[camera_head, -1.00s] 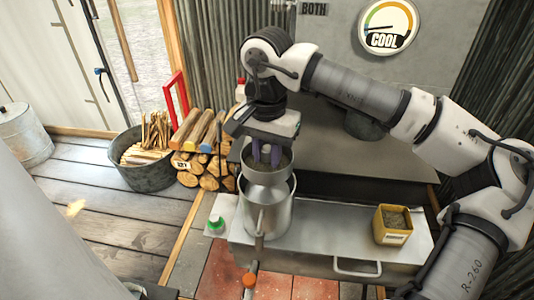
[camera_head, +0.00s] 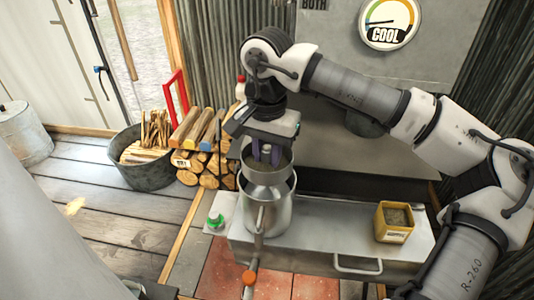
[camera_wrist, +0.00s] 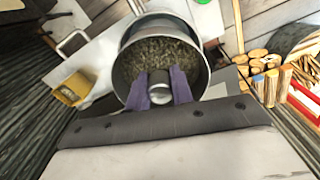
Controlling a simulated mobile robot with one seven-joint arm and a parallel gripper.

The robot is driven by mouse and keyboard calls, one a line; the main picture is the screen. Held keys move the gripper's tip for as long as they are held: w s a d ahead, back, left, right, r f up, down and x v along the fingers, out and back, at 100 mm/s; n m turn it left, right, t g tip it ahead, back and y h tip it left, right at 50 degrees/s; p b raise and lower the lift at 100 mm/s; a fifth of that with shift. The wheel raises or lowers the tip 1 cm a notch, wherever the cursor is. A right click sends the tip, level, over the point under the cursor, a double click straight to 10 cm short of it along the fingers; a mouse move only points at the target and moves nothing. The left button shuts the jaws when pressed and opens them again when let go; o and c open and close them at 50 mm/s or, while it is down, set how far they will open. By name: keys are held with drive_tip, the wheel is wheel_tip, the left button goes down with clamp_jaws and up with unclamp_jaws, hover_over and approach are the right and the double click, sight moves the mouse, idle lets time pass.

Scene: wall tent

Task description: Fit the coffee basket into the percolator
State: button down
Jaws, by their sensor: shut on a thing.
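The coffee basket (camera_head: 265,177) is a metal cup with dark grounds inside, visible in the wrist view (camera_wrist: 135,62). My gripper (camera_head: 265,158) has its purple fingers shut on the basket's central stem, also seen in the wrist view (camera_wrist: 160,88). The percolator (camera_head: 268,216) is a tall steel pot on the metal shelf. The basket is at the pot's open mouth, its upper part standing above the rim. Its lower end overlaps the mouth, and I cannot tell how deep it sits. In the wrist view the basket hides most of the pot.
A yellow tin (camera_head: 393,236) stands on the shelf (camera_head: 330,232) to the right. A green-topped item (camera_head: 215,222) is left of the pot. The stove (camera_head: 340,165) is behind. Stacked logs (camera_head: 205,178) and a kindling tub (camera_head: 143,172) are left. The shelf between pot and tin is clear.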

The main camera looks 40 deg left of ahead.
sight(267, 190)
drive_tip(key=shift+f+b, duration=3.8)
drive_tip(key=shift+f, duration=0.75)
idle(3.5)
